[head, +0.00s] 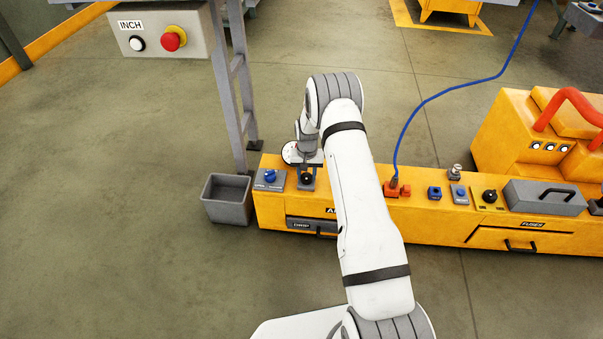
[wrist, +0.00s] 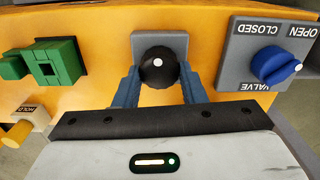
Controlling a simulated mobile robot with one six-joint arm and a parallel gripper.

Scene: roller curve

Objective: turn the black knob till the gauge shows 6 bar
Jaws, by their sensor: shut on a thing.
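The knob also shows in the head view (head: 306,178), below the end of my arm. A round white face (head: 289,153), seemingly the gauge, shows beside my wrist in the head view. It is partly hidden, and its reading cannot be made out.
A blue valve knob (wrist: 276,63), on a plate marked OPEN and CLOSED, is close to the right in the wrist view. A green block (wrist: 58,62) is to the left. In the head view a grey bin (head: 228,212) stands left of the yellow bench (head: 440,218).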

